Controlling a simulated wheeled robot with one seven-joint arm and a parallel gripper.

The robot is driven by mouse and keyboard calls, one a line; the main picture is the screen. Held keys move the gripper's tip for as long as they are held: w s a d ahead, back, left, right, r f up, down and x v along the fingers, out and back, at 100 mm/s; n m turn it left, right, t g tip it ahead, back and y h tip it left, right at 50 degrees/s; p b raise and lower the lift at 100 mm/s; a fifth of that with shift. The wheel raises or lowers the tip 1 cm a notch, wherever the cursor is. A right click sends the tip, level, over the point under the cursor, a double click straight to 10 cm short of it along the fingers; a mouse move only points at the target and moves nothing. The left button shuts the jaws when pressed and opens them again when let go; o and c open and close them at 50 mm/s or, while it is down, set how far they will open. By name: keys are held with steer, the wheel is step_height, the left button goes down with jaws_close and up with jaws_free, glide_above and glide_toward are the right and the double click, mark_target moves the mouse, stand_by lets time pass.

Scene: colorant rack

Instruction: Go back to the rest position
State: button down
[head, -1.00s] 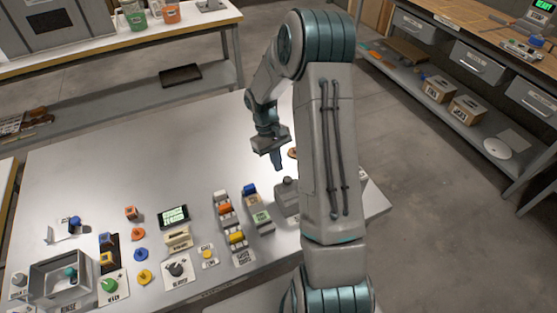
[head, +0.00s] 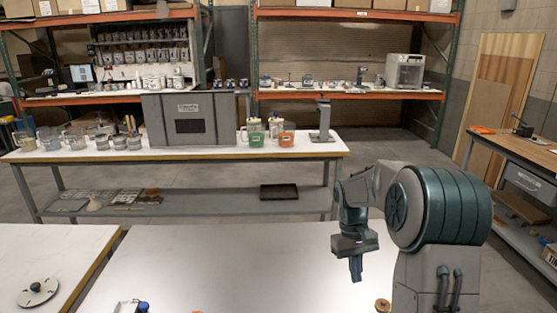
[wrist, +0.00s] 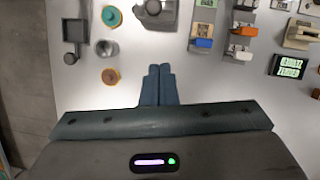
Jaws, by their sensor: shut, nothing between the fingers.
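My gripper (head: 356,268) hangs with its fingers pointing down above the right part of the grey table (head: 220,265) in the head view. In the wrist view my gripper (wrist: 159,72) has its two blue-grey fingers together, with nothing between them. It is apart from the things on the table. My bent arm fills the right side of the head view.
The wrist view shows a teal round piece (wrist: 112,16), a metal cup (wrist: 107,48), an orange-yellow piece (wrist: 111,76), a display (wrist: 289,66) and small coloured blocks. Behind stands a bench with a green container (head: 256,135) and an orange container (head: 286,137).

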steer(key=s+a+r+t, duration=0.2)
steer(key=s+r, duration=0.1)
steer(key=s, duration=0.4)
steer(key=s+a+r+m+t, duration=0.1)
steer(key=s+a+r+t, duration=0.1)
steer(key=s, duration=0.6)
steer(key=s+a+r+m+t+y, duration=0.1)
steer(key=s+a+r+t, duration=0.2)
steer(key=s, duration=0.4)
steer(key=shift+s+a+r, duration=0.25)
steer(key=shift+a+r, duration=0.1)
steer(key=shift+r, duration=0.25)
